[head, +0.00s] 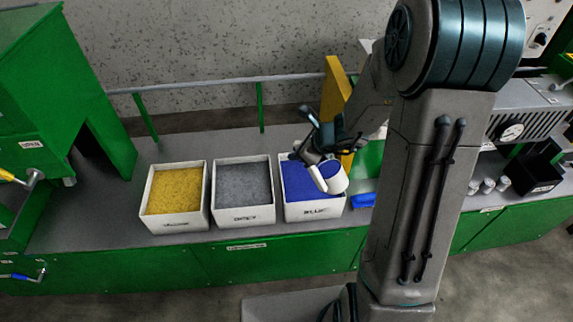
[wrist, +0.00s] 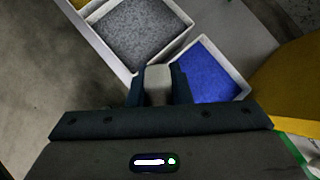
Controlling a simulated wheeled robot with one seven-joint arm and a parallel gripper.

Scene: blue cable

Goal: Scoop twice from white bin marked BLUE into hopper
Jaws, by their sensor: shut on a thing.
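The white bin marked BLUE (head: 315,211) stands on the grey bench and holds blue granules (head: 297,179). In the wrist view the blue granules (wrist: 207,75) show to the right of my gripper. My gripper (head: 318,148) is above this bin, shut on a white scoop (head: 331,178). In the wrist view the light scoop handle (wrist: 158,84) sits between the fingers. The hopper cannot be identified for sure.
To the left stand a bin of grey granules (head: 243,216) and a bin of yellow granules (head: 176,220). A yellow upright plate (head: 336,95) is behind the BLUE bin. A blue object (head: 363,200) lies right of it. A green machine (head: 60,90) stands at far left.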

